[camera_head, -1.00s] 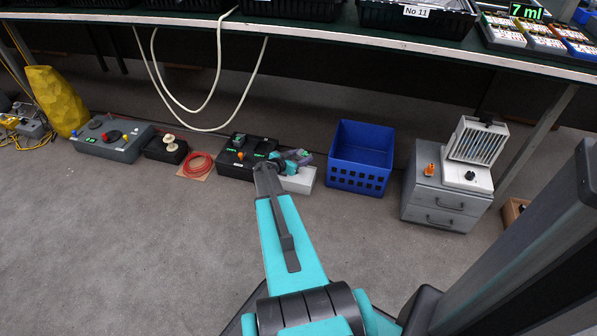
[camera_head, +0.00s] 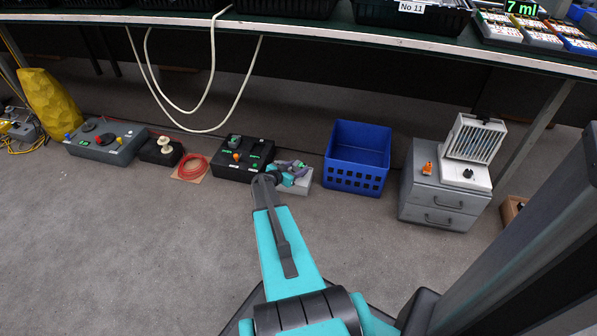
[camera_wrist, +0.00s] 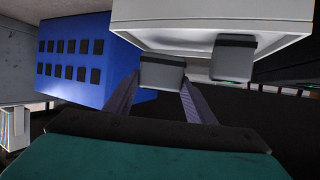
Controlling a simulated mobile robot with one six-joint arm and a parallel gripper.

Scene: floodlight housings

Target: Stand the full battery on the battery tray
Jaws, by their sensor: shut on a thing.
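My gripper (camera_wrist: 160,100) shows in the wrist view with its two purple-grey fingers shut on a grey block (camera_wrist: 162,75), which I take for the full battery. A second grey block (camera_wrist: 232,60) is close beside it, at the white box (camera_wrist: 205,20), likely the battery tray. In the head view my gripper (camera_head: 298,166) is over this white box (camera_head: 298,186), and the held battery is hard to make out there. I cannot tell whether the held battery touches the tray. A black unit (camera_head: 228,172) with green lights and an orange knob stands just left of the tray.
A blue crate (camera_head: 352,180) stands right of the tray, then a grey drawer cabinet (camera_head: 440,195) with a white lamp (camera_head: 476,140) on it. A red cable coil (camera_head: 191,167) lies left of the black unit. A bench edge (camera_head: 380,38) runs above; the near floor is clear.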

